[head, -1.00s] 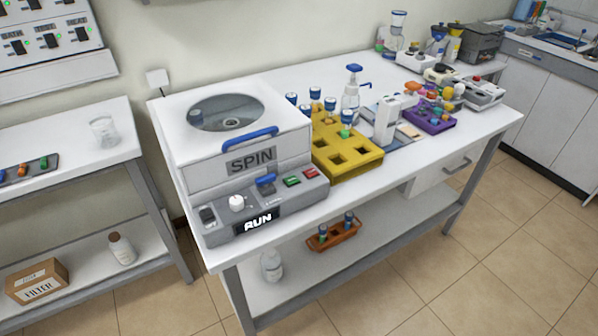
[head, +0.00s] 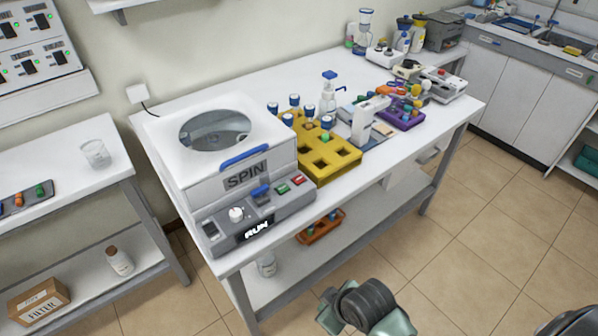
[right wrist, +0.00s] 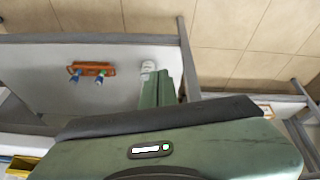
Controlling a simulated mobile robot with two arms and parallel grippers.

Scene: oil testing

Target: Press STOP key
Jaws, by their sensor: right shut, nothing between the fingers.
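The white and grey SPIN machine (head: 215,185) stands at the left end of the table in the head view. Its sloped front panel has a red key (head: 298,181) at the right end and a green key (head: 283,188) beside it. I cannot read the small labels, so which one is STOP is unclear. A display on the panel reads RUN (head: 255,230). My right arm shows low in the head view, apart from the machine. In the right wrist view my right gripper (right wrist: 160,75) is shut and empty. My left gripper is not in view.
A yellow rack (head: 335,165) with blue-capped tubes stands right of the machine. A pump bottle (head: 328,95) and purple rack (head: 402,118) are farther along. The lower shelf holds an orange rack (head: 315,232), also in the right wrist view (right wrist: 92,69). Floor in front is open.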

